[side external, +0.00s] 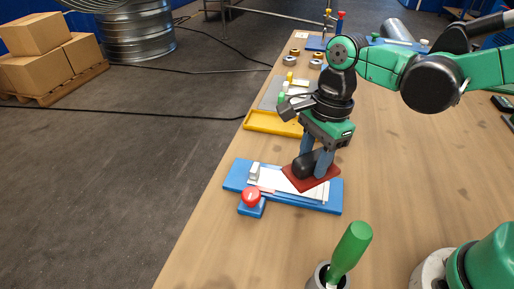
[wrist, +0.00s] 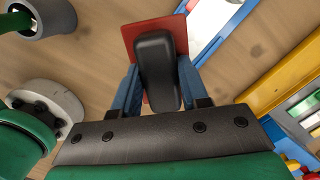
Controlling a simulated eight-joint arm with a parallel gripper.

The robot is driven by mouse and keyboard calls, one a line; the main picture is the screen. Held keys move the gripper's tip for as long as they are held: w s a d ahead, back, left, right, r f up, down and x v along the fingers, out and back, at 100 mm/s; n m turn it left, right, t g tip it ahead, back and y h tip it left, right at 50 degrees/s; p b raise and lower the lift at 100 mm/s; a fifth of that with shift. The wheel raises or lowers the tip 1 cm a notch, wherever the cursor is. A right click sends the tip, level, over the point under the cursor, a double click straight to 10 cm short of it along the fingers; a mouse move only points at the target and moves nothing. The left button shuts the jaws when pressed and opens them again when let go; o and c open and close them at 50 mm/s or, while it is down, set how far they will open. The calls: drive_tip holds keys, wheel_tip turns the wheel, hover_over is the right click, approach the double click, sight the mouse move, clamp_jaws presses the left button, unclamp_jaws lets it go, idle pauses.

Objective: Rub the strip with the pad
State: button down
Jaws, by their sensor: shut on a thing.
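My gripper (side external: 312,164) is shut on the black handle (wrist: 157,70) of a dark red pad (side external: 326,183), with a blue finger on each side of the handle. The pad also shows in the wrist view (wrist: 129,33), beyond the fingers. In the side view the pad is over the right part of a pale strip area (side external: 275,181) on a blue board (side external: 233,178) and hides part of it. I cannot tell whether the pad touches the surface or hovers just above it.
A red knob (side external: 250,197) on a blue block and a small white block (side external: 254,172) stand at the board's left. A yellow tray (side external: 262,123) lies behind. A green-handled tool (side external: 350,248) stands in a grey cup (side external: 319,277) in front. The table's right side is mostly clear.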

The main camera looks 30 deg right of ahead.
hover_over(302, 199)
drive_tip(key=shift+s+d+f, duration=0.1)
drive_tip(key=shift+f, duration=1.25)
drive_tip(key=shift+d+f, duration=0.1)
drive_tip(key=shift+f, duration=1.25)
drive_tip(key=shift+w+d+f, duration=0.4)
drive_tip(key=shift+f, duration=0.25)
drive_tip(key=shift+w+d+f, duration=0.25)
drive_tip(key=shift+w+d, duration=1.4)
drive_tip(key=shift+d, duration=0.1)
drive_tip(key=shift+s+a, duration=1.9)
drive_tip(key=shift+a, duration=0.15)
drive_tip(key=shift+s+a+r, duration=0.1)
drive_tip(key=shift+s+a, duration=0.05)
drive_tip(key=shift+r, duration=4)
drive_tip(key=shift+f, duration=0.25)
